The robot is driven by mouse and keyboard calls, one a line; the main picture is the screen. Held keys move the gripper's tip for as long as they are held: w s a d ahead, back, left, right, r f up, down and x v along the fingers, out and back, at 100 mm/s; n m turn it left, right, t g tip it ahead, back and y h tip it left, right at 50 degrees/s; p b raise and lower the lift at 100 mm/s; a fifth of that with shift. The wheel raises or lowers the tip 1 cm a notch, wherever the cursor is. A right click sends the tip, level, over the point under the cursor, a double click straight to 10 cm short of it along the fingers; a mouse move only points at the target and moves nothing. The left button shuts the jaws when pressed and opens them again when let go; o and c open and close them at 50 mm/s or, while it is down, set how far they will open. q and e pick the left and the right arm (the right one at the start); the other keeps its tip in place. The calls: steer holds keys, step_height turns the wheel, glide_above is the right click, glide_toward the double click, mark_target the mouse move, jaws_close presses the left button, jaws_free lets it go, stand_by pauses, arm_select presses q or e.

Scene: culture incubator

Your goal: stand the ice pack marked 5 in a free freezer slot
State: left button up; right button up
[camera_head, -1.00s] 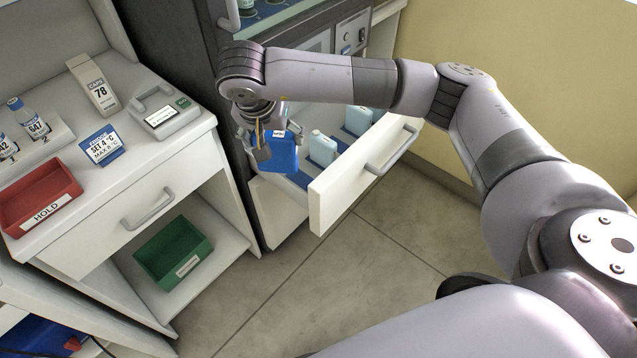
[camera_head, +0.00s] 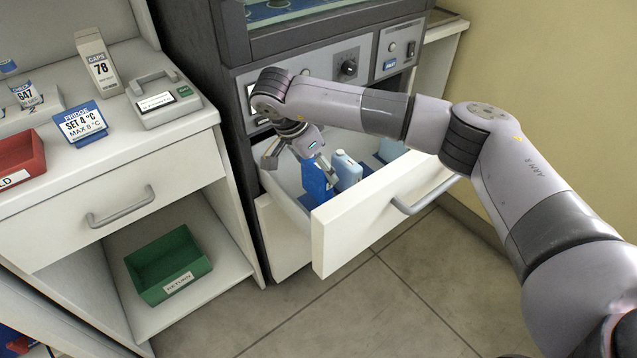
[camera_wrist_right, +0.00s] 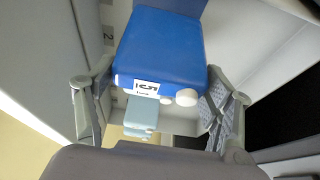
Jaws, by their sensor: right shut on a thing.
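The blue ice pack (camera_head: 315,182) is at the left end of the open freezer drawer (camera_head: 330,238), its lower part hidden behind the drawer front. In the right wrist view the blue pack (camera_wrist_right: 160,45) carries a white label with a 5 and sits between the fingers. My right gripper (camera_head: 310,160) is shut on it from above; its fingers also show in the wrist view (camera_wrist_right: 158,112). Whether the pack touches the slot floor is hidden. A pale blue pack (camera_head: 346,170) stands just right of it. My left gripper is not in view.
The drawer handle (camera_head: 425,195) juts out in front. To the left are a counter with a fridge sign (camera_head: 80,122), a red tray (camera_head: 20,160) and, below, a green bin (camera_head: 168,264).

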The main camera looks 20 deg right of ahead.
mark_target(317, 178)
step_height(317, 178, down, 4)
steer(key=shift+r, duration=0.1)
steer(key=shift+f, duration=0.3)
arm_select(q)
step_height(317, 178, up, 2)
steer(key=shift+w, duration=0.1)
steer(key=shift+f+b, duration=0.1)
steer(key=shift+b, duration=0.2)
arm_select(e)
steer(key=shift+f, duration=0.1)
steer(key=o, duration=1.2)
steer(key=shift+o, duration=1.1)
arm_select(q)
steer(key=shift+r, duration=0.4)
